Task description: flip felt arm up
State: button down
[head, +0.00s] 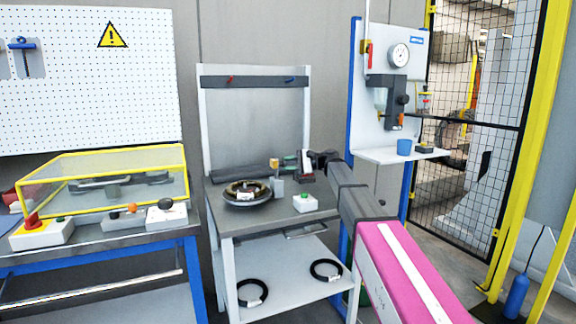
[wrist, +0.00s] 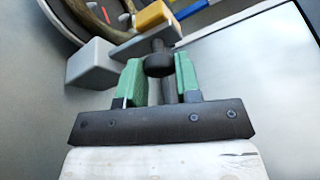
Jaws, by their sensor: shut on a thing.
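The felt arm shows in the wrist view as a grey bar (wrist: 150,44) with a yellow-orange piece at its far end and a dark round knob (wrist: 158,65) at its near end. My gripper (wrist: 158,78) has green fingertips, one on each side of the knob, and is shut on it. A grey block (wrist: 95,66) stands left of the bar. In the head view my gripper (head: 297,164) is above the bench, right of the turntable (head: 246,202) with the coil (head: 240,187). The grey block (head: 278,188) stands beside the coil; the felt arm is small there.
A white box with a green button (head: 304,204) sits on the bench, right of the turntable. Two black rings (head: 252,293) (head: 326,269) lie on the lower shelf. A yellow-framed clear cover (head: 100,180) is on the left bench. A gauge station (head: 397,75) stands at right.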

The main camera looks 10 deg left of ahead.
jog(key=c, duration=0.8)
grip_release()
jog(key=s+a+r, duration=0.2)
jog(key=s+r, duration=0.1)
jog(key=s+a+r, duration=0.2)
jog(key=s+r, duration=0.1)
jog(key=r, duration=0.1)
jog(key=s+a+r, duration=0.2)
jog(key=s+r, duration=0.1)
jog(key=r, duration=0.1)
jog(key=shift+s+a, duration=0.3)
jog(key=shift+s, duration=0.05)
